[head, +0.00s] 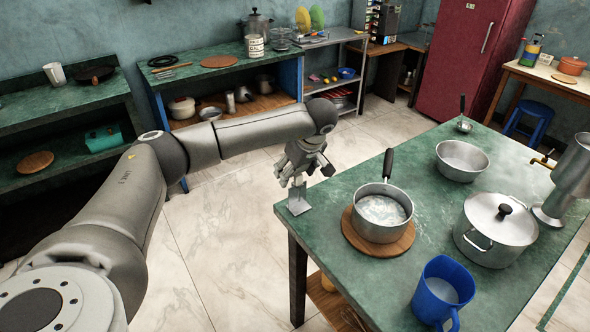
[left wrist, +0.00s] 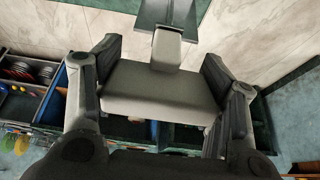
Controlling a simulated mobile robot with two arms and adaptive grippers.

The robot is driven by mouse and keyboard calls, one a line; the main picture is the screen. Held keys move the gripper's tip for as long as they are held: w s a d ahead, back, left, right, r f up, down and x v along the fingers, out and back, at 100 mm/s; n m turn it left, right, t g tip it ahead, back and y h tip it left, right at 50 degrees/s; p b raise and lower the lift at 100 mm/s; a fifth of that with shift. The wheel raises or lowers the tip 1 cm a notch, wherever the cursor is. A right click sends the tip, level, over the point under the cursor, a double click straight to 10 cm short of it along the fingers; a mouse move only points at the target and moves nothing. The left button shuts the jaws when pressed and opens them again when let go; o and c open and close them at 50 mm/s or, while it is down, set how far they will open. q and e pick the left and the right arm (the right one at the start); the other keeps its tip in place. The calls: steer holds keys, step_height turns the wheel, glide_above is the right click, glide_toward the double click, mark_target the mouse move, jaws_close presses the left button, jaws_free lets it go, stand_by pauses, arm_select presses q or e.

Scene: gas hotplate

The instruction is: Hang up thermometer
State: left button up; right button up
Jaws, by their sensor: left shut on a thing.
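My left gripper (head: 305,165) hangs at the near-left corner of the green table, its fingers pointing down. It is shut on a grey object (left wrist: 160,92). In the left wrist view this is a wide block between the fingers, with a narrow neck and a shiny flat plate beyond. In the head view its flat grey end (head: 298,204) shows over the table corner; I cannot tell whether it touches. I cannot tell for sure that it is the thermometer, and no other thermometer is clear. A saucepan (head: 378,232) with pale contents stands to its right. My right gripper is not in view.
The saucepan sits on a round wooden board (head: 350,226). The green table (head: 330,200) also holds a lidded pot (head: 492,245), a blue mug (head: 440,290), an open bowl-like pan (head: 462,160) and a ladle (head: 463,124). The tiled floor left of the table is clear.

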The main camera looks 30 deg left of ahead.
arm_select(q)
steer(key=o, duration=1.1)
steer(key=v, duration=1.2)
